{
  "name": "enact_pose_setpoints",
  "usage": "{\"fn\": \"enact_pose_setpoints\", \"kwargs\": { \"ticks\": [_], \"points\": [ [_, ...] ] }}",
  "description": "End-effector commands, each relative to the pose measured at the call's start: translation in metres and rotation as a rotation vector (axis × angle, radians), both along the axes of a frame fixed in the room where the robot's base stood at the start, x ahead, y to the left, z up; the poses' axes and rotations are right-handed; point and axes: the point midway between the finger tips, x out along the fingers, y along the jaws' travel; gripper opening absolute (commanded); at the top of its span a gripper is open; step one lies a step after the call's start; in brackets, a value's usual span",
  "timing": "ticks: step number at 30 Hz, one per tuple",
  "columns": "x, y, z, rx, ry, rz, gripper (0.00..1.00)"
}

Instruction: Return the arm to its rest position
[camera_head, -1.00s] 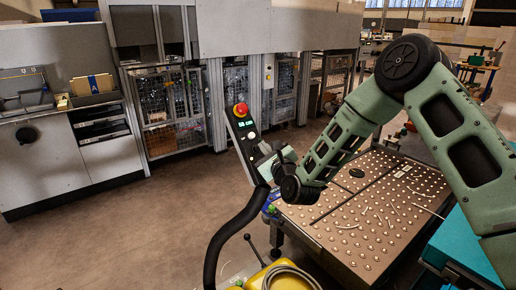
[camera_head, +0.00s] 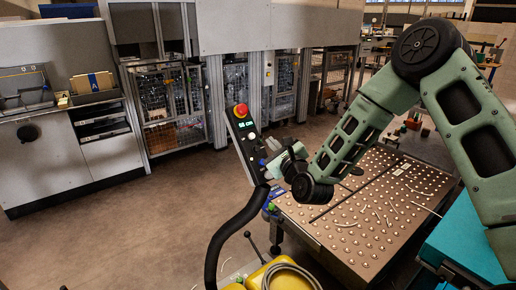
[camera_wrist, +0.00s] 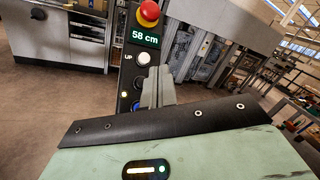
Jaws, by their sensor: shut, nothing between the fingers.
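My green arm reaches in from the right in the head view, its elbow raised and its forearm sloping down to the left over the ball-studded table. My gripper (camera_head: 272,164) is beside the control post, above the table's near left corner. In the wrist view its grey fingers (camera_wrist: 158,86) are together with nothing between them. They overlap the control panel (camera_wrist: 136,75) in that picture; I cannot tell how far apart they are. The panel (camera_head: 245,132) carries a red stop button (camera_wrist: 149,13), a display reading 58 cm and an UP button.
The metal ball table (camera_head: 350,225) lies below my forearm, with several pale strips on it. A teal surface (camera_head: 465,245) is at the right. A black curved handle (camera_head: 228,240) and a yellow item (camera_head: 258,276) stand in front. Open floor (camera_head: 130,230) lies to the left.

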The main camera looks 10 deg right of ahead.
Motion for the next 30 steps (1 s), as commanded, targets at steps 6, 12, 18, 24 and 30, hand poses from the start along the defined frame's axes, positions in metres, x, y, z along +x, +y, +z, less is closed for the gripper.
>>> {"fn": "enact_pose_setpoints", "kwargs": {
  "ticks": [6,12,18,24,30],
  "points": [
    [0.0,0.0,0.0,0.0,0.0,0.0,0.0],
    [0.0,0.0,0.0,0.0,0.0,0.0,0.0],
    [-0.005,0.019,0.007,-0.103,0.031,0.048,0.0],
    [-0.047,0.086,0.024,-0.606,0.138,0.29,0.0],
    [-0.126,0.131,0.034,-1.189,0.169,0.633,0.0]
  ]
}}
